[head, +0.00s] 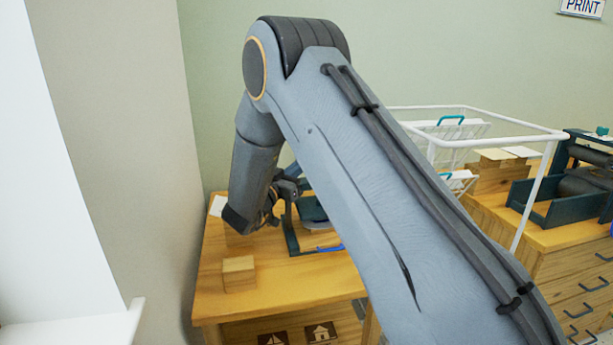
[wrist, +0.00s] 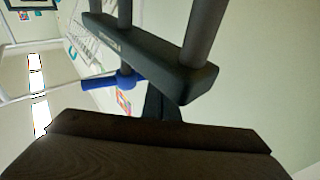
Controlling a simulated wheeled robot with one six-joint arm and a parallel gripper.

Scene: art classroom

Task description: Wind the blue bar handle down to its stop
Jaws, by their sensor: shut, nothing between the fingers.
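In the head view, a small blue part (head: 329,247) shows at the foot of the dark green press (head: 291,235), mostly hidden behind my arm. My gripper (head: 270,217) is at the press's left side, shut and empty. It seems apart from the blue handle; the exact gap cannot be told.
The press stands on a wooden table (head: 265,285) with a small wooden block (head: 239,273) at its front left. A white wire rack (head: 470,112) and a second machine with rollers (head: 570,190) stand to the right. A wall (head: 115,130) is close on the left.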

